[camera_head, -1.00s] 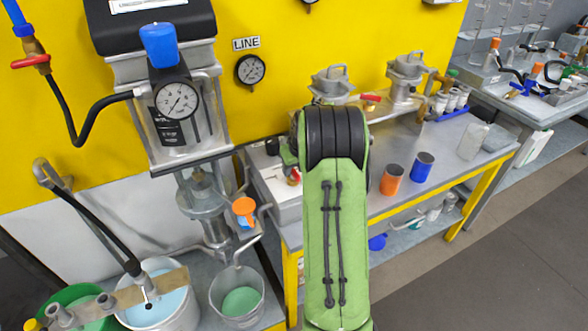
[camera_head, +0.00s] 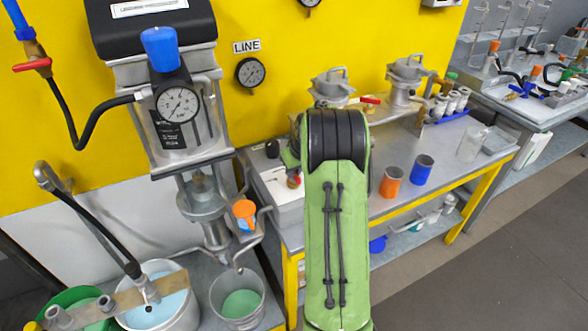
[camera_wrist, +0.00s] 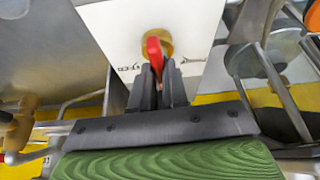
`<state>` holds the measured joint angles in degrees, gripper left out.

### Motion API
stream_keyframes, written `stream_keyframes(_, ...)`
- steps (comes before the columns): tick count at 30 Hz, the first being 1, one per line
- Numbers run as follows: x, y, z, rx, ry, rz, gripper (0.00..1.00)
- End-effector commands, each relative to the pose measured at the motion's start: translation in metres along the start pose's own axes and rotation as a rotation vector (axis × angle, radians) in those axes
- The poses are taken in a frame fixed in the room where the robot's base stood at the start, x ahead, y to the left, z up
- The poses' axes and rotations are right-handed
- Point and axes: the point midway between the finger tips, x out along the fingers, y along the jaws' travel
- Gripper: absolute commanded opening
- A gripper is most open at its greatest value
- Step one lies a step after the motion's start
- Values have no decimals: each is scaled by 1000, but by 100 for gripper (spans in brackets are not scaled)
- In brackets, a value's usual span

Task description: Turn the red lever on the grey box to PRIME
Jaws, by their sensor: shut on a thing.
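The red lever (camera_wrist: 154,54) sits on a brass hub (camera_wrist: 158,38) against a white plate (camera_wrist: 112,28) with dark lettering too small and skewed to read. In the wrist view my gripper (camera_wrist: 157,80) is shut on the lever, with its dark fingers on either side of the lever's free end. In the head view the red lever (camera_head: 294,182) shows small beside my green arm, on the grey box (camera_head: 285,212) at the bench's left end. My gripper is hidden behind my arm there.
A pump column with a gauge (camera_head: 178,104) stands left of the box, above buckets (camera_head: 238,299). An orange cup (camera_head: 391,182) and a blue cup (camera_head: 421,170) stand on the bench right of my arm. Metal pipes (camera_wrist: 275,85) run close on the right in the wrist view.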

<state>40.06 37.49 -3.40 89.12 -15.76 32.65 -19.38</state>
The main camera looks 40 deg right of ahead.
Motion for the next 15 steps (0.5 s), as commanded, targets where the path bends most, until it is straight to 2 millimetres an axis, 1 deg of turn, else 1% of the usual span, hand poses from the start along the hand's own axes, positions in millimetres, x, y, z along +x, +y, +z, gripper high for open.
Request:
stream_keyframes(5,-1,1,0,-107,-1,-45,0)
stream_keyframes(15,-2,3,-1,-376,-2,-157,0)
